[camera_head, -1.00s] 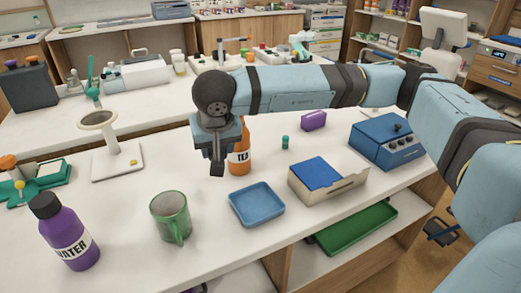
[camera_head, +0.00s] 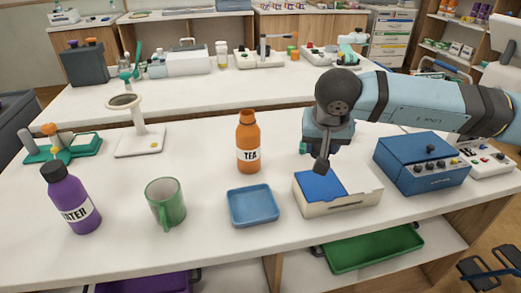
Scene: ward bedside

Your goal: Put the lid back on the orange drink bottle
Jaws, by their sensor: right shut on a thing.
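The orange drink bottle (camera_head: 248,142), labelled TEA, stands upright in the middle of the near table. Its neck is bare orange with a darker ring at the top; I see no separate lid on it. My right gripper (camera_head: 321,165) points down to the right of the bottle, clear of it, behind the blue-topped box. My left gripper is not in view.
A blue tray (camera_head: 253,206) lies in front of the bottle, with a green mug (camera_head: 165,203) and purple bottle (camera_head: 71,198) to the left. The blue-topped box (camera_head: 337,197) and blue machine (camera_head: 420,165) stand right.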

